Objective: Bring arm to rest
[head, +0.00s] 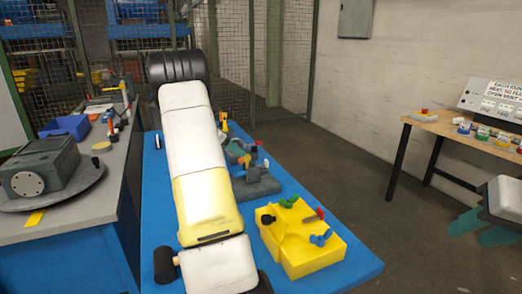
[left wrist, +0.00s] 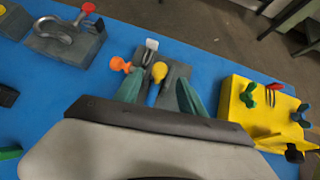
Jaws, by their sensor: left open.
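In the left wrist view, my left gripper (left wrist: 160,92) has two teal fingers spread apart. Between and beyond them shows a grey block (left wrist: 176,76) with orange, yellow and pale-tipped pieces on it. I cannot tell the height of the fingers above the block. My right gripper (head: 482,230) is at the right edge of the head view, its teal fingers apart and empty, over the floor.
The blue table (head: 163,225) carries a yellow block (head: 305,250) with green, red and blue knobs, and grey fixtures (head: 258,184). A grey bench (head: 70,215) with a dark machine (head: 40,172) stands left. A wooden table (head: 450,122) stands right. Floor (head: 370,190) between is clear.

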